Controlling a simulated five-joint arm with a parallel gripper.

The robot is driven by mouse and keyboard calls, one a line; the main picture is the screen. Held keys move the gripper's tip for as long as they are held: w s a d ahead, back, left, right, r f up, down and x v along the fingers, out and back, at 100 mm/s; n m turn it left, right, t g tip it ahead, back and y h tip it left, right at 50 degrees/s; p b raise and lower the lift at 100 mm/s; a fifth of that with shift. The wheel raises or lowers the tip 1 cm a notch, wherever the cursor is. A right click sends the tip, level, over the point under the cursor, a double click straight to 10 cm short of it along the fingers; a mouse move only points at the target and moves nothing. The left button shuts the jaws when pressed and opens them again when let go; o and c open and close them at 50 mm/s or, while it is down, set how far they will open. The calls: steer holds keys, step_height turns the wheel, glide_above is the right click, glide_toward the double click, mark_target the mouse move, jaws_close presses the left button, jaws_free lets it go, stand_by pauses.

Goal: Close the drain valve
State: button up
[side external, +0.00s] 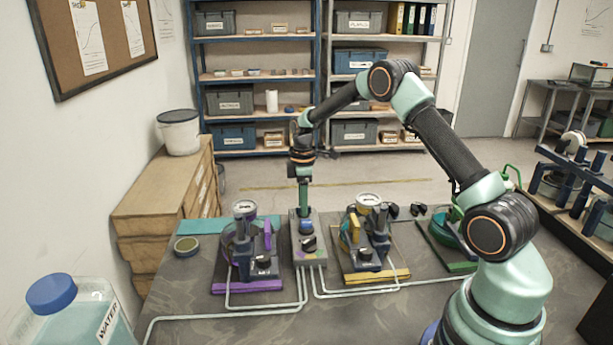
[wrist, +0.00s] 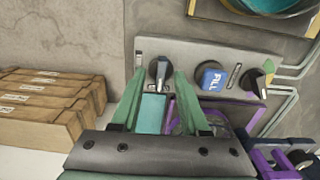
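A grey valve panel (side external: 296,250) stands in the middle of the bench and also shows in the wrist view (wrist: 190,55). In the wrist view it has a dark knob (wrist: 158,66) with a pale bar, a blue knob marked FILL (wrist: 211,76), and another dark knob (wrist: 258,82) at the right. I see no readable drain label. My gripper (wrist: 160,74) is open, with its green fingertips on either side of the first dark knob as seen. Whether they touch it I cannot tell. In the side view my gripper (side external: 303,212) points down at the panel's far end and hides that knob.
A purple-based pump unit (side external: 247,250) stands left of the panel, a yellow-based one (side external: 366,245) right of it, both close by. White pipes (side external: 226,315) run along the bench front. A water jug (side external: 68,310) is at the front left.

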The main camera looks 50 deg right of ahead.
stand_by(0.3)
step_height(320, 180, up, 12)
stand_by(0.5)
stand_by(0.4)
steer(key=s+a+r+m+t, duration=0.3)
steer(key=s+a+r+m, duration=0.1)
steer(key=s+a+r, duration=0.5)
steer(key=s+a+m+t, duration=0.2)
steer(key=s+a+m, duration=0.3)
steer(key=s, duration=0.6)
steer(key=shift+s+a+f+t, duration=0.3)
steer(key=shift+s+a+f, duration=0.1)
steer(key=shift+a, duration=0.55)
steer(key=shift+r, duration=0.1)
